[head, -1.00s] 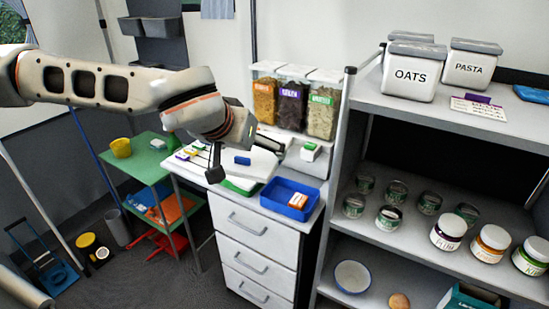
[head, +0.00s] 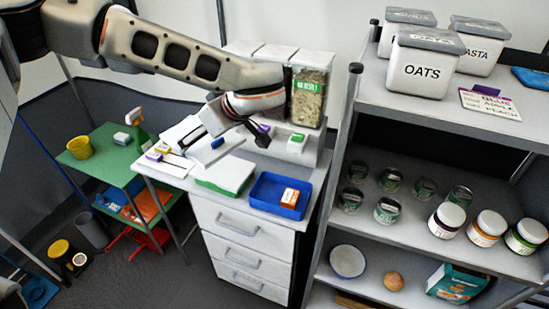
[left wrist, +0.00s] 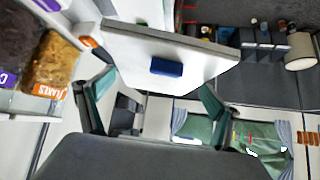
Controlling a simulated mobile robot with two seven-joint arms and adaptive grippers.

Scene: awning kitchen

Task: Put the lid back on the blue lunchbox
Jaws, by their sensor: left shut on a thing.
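The blue lunchbox (head: 264,204) sits open on the white drawer unit's top, with an orange and white packet (head: 290,197) inside it. My left gripper (head: 236,138) is shut on the lid (head: 226,149), a pale flat panel with a small blue handle. The gripper holds the lid above the counter, left of and behind the lunchbox. In the left wrist view the lid (left wrist: 125,45) is tilted beyond my left gripper's fingers (left wrist: 153,98), and its blue handle (left wrist: 166,67) shows. The exact contact is hard to see. My right gripper is out of view.
A white and green box (head: 226,177) stands just left of the lunchbox. Grain dispensers (head: 309,92) stand behind it. A grey shelf unit (head: 343,140) with jars and tins rises close on the right. A green table (head: 107,168) is at the left.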

